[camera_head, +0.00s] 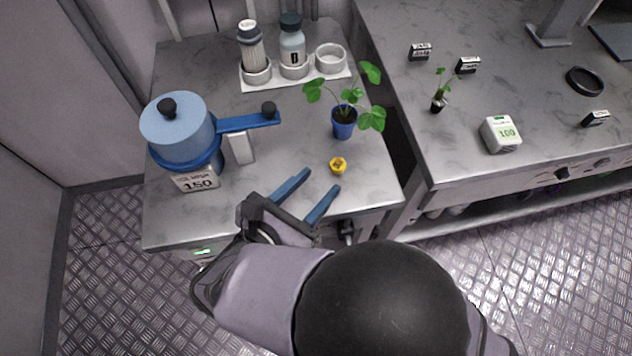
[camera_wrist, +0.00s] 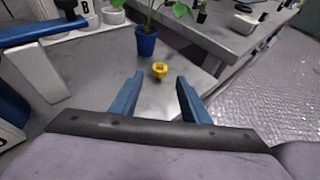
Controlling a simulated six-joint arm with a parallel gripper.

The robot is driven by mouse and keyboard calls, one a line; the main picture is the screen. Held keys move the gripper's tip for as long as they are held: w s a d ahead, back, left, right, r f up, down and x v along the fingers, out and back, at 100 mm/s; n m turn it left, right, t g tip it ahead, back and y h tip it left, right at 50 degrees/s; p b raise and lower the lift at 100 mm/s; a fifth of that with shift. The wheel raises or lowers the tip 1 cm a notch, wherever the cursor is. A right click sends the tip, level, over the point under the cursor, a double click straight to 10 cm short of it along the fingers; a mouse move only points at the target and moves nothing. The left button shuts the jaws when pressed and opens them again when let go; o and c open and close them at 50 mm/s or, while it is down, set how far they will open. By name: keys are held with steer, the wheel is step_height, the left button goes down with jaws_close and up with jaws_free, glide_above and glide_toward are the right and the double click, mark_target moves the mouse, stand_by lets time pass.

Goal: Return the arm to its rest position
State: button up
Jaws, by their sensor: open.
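My gripper (camera_head: 322,196) has two blue fingers spread apart with nothing between them. It is over the front edge of the small metal table (camera_head: 280,190). The fingers also show in the wrist view (camera_wrist: 158,98), pointing at a small yellow cup-like piece (camera_wrist: 159,70). That yellow piece (camera_head: 338,166) stands on the table just beyond the fingertips, apart from them. My arm comes in from the bottom of the head view and hides part of the table's front.
A blue-potted plant (camera_head: 343,122) stands behind the yellow piece. A blue lidded device (camera_head: 180,135) with a handle is at left. A white rack (camera_head: 295,75) holds two bottles at the back. A second bench (camera_head: 480,130) with small items is at right, across a gap.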

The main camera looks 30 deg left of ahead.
steer(key=w+d+m+g+h+p, duration=0.1)
steer(key=w+d, duration=0.1)
steer(key=w+d+r+m+h, duration=0.1)
steer(key=w+d+m, duration=0.1)
steer(key=d, duration=0.1)
steer(key=w+d+m+g+h+p, duration=0.1)
steer(key=w+d+m+h, duration=0.1)
steer(key=shift+d+r+g+p, duration=0.3)
steer(key=shift+p, duration=0.05)
steer(key=d+r+m+g+y+p, duration=0.1)
steer(key=d+m+g+p, duration=0.2)
steer(key=d+m, duration=0.5)
steer(key=d+r+m+g+y+p, duration=0.1)
steer(key=d+r+m+g+p, duration=0.1)
steer(key=d+m, duration=0.7)
steer(key=w+d+r+m+g+y+p, duration=0.1)
steer(key=d+m+g+p, duration=0.4)
steer(key=m, duration=0.9)
steer(key=d+r+g+y, duration=0.1)
steer(key=d, duration=0.2)
steer(key=shift+d, duration=0.3)
